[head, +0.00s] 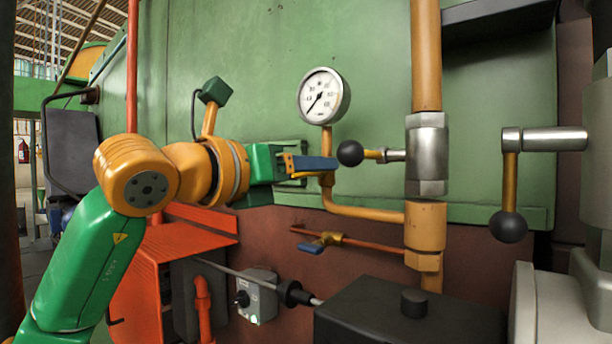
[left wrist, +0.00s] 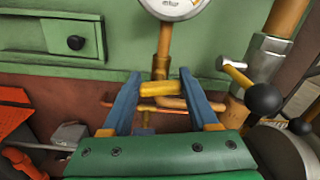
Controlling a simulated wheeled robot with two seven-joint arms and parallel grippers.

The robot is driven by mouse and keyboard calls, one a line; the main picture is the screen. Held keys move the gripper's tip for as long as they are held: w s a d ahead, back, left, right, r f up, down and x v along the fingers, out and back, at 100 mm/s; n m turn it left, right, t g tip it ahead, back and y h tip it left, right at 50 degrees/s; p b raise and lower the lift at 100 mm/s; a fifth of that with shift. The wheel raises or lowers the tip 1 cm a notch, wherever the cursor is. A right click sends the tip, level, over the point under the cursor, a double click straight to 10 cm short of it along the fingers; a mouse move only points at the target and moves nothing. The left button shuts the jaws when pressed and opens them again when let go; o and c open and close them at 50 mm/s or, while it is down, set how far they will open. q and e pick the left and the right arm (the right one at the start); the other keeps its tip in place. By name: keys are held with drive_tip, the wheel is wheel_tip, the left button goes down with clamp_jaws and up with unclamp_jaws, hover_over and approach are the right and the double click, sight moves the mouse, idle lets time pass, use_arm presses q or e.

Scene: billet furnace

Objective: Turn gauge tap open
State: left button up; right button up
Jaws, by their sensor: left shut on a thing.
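The round pressure gauge (head: 324,97) stands on a thin orange pipe against the green wall. Its lower part also shows at the top of the left wrist view (left wrist: 174,7). My left gripper (head: 318,164) reaches in from the left, just below the gauge at the pipe. In the left wrist view its two blue fingers (left wrist: 161,84) are apart, with a yellow bar (left wrist: 160,89) spanning between them in front of the gauge pipe. This bar appears to be the gauge tap's handle, and the fingers are shut on it. In the head view the fingers mostly hide the tap.
A black ball lever (head: 350,153) on a steel valve (head: 427,155) is close to the right of my fingertips. Another ball-ended lever (head: 508,226) hangs farther right. A small blue-handled tap (head: 312,248) lies below. A dark box (head: 400,313) stands at the lower right.

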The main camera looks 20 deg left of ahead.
use_arm(q)
drive_tip(key=n+b, duration=0.1)
drive_tip(key=n, duration=0.2)
drive_tip(key=shift+f+n, duration=0.1)
drive_tip(key=shift+n, duration=0.2)
drive_tip(key=n+b, duration=0.1)
drive_tip(key=n, duration=0.2)
drive_tip(key=shift+a+n+b, duration=0.15)
drive_tip(key=shift+n+b, duration=0.15)
drive_tip(key=shift+b, duration=0.1)
drive_tip(key=n+b, duration=0.1)
drive_tip(key=n, duration=0.3)
drive_tip(key=shift+f, duration=0.1)
drive_tip(key=shift+n+b, duration=0.65)
drive_tip(key=shift+n, duration=1.35)
drive_tip(key=o, duration=1.4)
drive_tip(key=shift+a, duration=0.1)
drive_tip(key=shift+f, duration=0.1)
